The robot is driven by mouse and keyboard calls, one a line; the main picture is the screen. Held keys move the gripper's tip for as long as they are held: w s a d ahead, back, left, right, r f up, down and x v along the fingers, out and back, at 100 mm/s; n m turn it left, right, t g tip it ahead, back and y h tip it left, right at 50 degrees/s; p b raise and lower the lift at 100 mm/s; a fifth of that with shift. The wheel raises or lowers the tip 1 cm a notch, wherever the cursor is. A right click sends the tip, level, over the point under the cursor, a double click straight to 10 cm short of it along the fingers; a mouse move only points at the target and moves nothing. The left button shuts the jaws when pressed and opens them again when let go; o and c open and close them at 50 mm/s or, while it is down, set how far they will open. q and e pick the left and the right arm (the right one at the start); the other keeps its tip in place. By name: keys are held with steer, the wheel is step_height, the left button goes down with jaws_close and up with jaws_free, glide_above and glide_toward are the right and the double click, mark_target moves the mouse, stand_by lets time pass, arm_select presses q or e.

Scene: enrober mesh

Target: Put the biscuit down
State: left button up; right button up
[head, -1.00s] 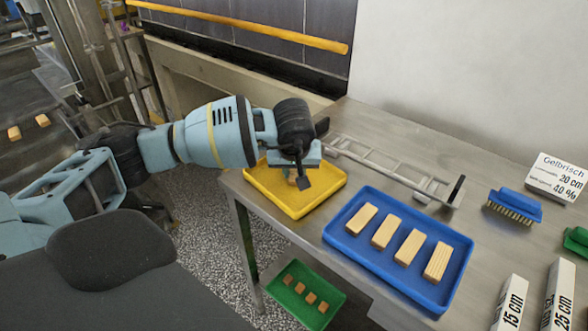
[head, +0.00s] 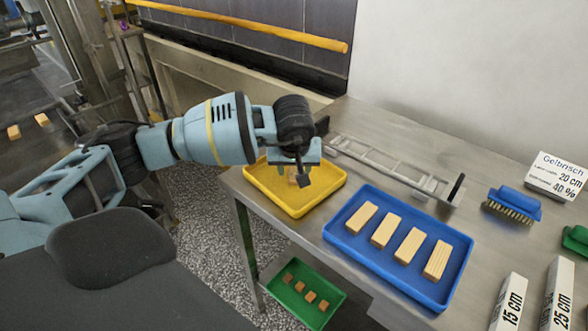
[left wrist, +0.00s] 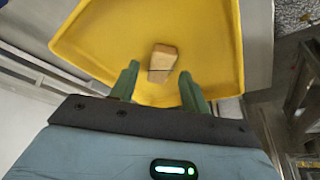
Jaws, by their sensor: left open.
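A pale tan biscuit (left wrist: 162,62) lies in the yellow tray (left wrist: 90,48), which stands at the near left corner of the steel table in the head view (head: 262,190). My left gripper (head: 302,179) is over this tray. In the left wrist view its two green fingers (left wrist: 159,70) are spread apart, with the biscuit beyond and between their tips and clear space at its sides. In the head view the gripper mostly hides the biscuit. My right gripper is not in view.
A blue tray (head: 340,240) with several wooden-looking bars stands right of the yellow tray. A metal ladder-like rack (head: 390,168) lies behind. A blue brush (head: 513,204), a sign (head: 557,176) and length blocks (head: 510,303) are farther right. A green tray (head: 330,310) sits lower down.

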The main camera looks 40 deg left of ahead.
arm_select(q)
steer(key=v, duration=1.1)
steer(key=shift+r, duration=0.2)
steer(key=shift+d, duration=0.1)
